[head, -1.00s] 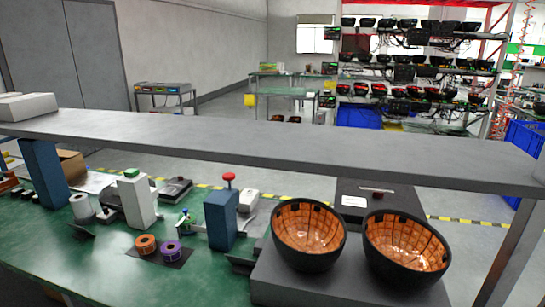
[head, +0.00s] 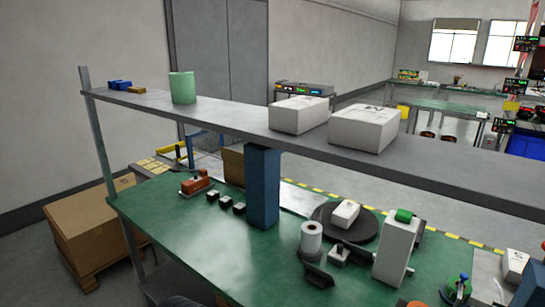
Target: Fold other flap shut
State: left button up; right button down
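No flap can be made out clearly. A brown cardboard piece (head: 233,167), perhaps part of a box, shows behind the blue post at the back of the green bench; the post hides much of it. A larger cardboard box (head: 95,228) stands on a pallet on the floor left of the bench, and its top looks closed. Two white boxes (head: 299,115) (head: 363,129) sit on the grey shelf and look closed. Neither of my grippers is in view.
The grey shelf (head: 215,120) runs above the green bench (head: 185,240). A blue post (head: 263,188) stands on the bench. A white roll (head: 311,237), a white upright device (head: 396,250) and a dark round plate (head: 330,213) are at the right. The bench's front left is clear.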

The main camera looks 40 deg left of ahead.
aim_at(235, 158)
jog(key=j+u, duration=0.1)
jog(key=j, duration=0.6)
jog(key=j+u, duration=0.1)
jog(key=j, duration=0.6)
jog(key=i+j+u, duration=0.1)
jog(key=j+u, duration=0.3)
jog(key=i+j+u, duration=0.1)
jog(key=u, duration=0.3)
jog(key=i+j, duration=0.25)
jog(key=j, duration=0.15)
jog(key=i+j, duration=0.25)
jog(key=j, duration=0.15)
jog(key=i+j+z, duration=0.2)
jog(key=z, duration=0.2)
jog(key=i+j+z, duration=0.1)
jog(key=j+z, duration=0.3)
jog(key=z, duration=1.15)
